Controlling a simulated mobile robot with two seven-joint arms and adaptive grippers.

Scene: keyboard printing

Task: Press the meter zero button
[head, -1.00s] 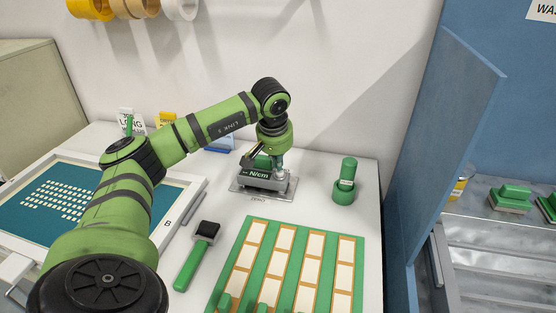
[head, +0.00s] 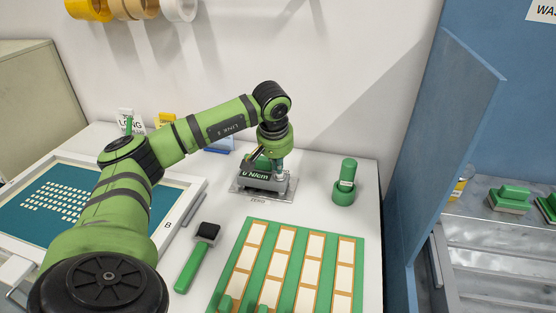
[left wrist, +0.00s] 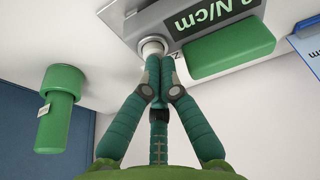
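The meter (head: 264,186) is a grey device on a metal plate near the back of the white table. Its dark display (head: 257,174) shows "0 N/cm" in the head view. The display also shows in the left wrist view (left wrist: 212,18), cut by the top edge. A round pale button (left wrist: 152,46) sits on the meter beside a label that starts with Z. My left gripper (left wrist: 158,66) has its green fingertips together at this button; touching or just short of it, I cannot tell. Nothing shows between the fingers. My right gripper is not in view.
A green block (left wrist: 230,48) is close beside the fingertips. A green cylinder tool (head: 346,180) stands right of the meter. A green-handled brush or roller (head: 192,264), a green rack of pale strips (head: 250,262) and a framed screen (head: 30,222) lie in front. A blue panel (head: 440,150) borders the right.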

